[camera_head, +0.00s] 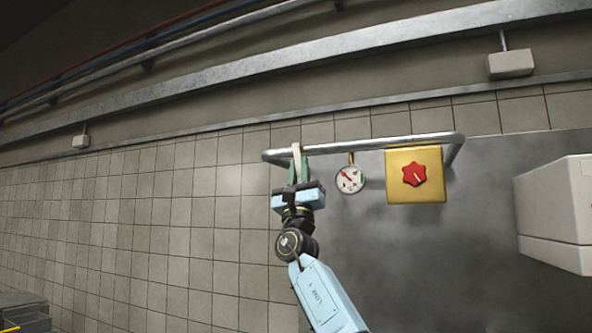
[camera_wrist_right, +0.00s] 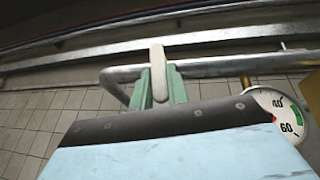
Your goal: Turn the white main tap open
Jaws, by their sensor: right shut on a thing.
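The white main tap (camera_head: 297,160) is a pale lever on the metal pipe, near the pipe's left bend. It stands roughly upright in the head view. In the right wrist view the tap (camera_wrist_right: 158,70) rises between the green fingers. My right gripper (camera_head: 299,170) is shut on the tap, with one finger on each side of it. The fingers also show in the right wrist view (camera_wrist_right: 161,88). The lower part of the tap is partly hidden by the fingers. My left gripper is in neither view.
A round gauge (camera_head: 350,180) hangs from the pipe (camera_head: 370,145), right of my gripper. A yellow box (camera_head: 415,195) with a red knob (camera_head: 414,173) is further right. A white cabinet (camera_head: 560,210) stands at the right edge.

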